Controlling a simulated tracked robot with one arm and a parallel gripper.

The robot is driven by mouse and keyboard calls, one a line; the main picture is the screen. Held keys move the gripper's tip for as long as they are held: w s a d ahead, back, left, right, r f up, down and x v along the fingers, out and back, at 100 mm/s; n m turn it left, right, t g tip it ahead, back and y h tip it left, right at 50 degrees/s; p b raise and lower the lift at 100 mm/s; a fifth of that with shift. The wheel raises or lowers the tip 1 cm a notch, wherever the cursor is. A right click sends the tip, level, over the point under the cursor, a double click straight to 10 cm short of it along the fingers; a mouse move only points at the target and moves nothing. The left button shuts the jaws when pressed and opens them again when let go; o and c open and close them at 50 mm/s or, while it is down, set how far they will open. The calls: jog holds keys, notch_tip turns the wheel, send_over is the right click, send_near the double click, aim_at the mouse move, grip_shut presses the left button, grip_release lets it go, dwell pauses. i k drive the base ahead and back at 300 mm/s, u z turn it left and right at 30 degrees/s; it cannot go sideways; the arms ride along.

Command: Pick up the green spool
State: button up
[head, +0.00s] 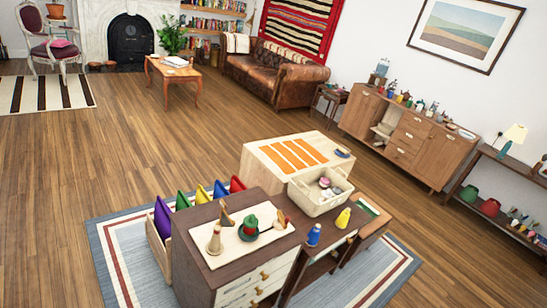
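A green spool-like cone (250,225) stands upright on a cream cloth (220,259) on top of a dark brown drawer cabinet (192,288). A small reddish detail shows on it, and its base looks wide and dark green. It is small in the picture, so its exact shape is hard to tell. A tan cone (215,241) stands to its left, and a reddish-tan piece (281,220) is to its right. My gripper is not in view.
A blue spool (314,235) and a yellow spool (343,218) stand on the adjoining dark unit. A cream basket (323,203) sits behind them. Colored upright panels (163,219) line the cabinet's left. Wooden floor (110,150) is open at left; a sideboard (405,135) stands at right.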

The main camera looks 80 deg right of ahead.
aim_at(251, 222)
jog(key=z, duration=0.55)
jog(key=i, duration=0.9)
jog(key=z, duration=0.7)
jog(key=k, duration=0.8)
jog(key=z, duration=0.15)
jog(key=i, duration=0.9)
jog(key=u, duration=0.05)
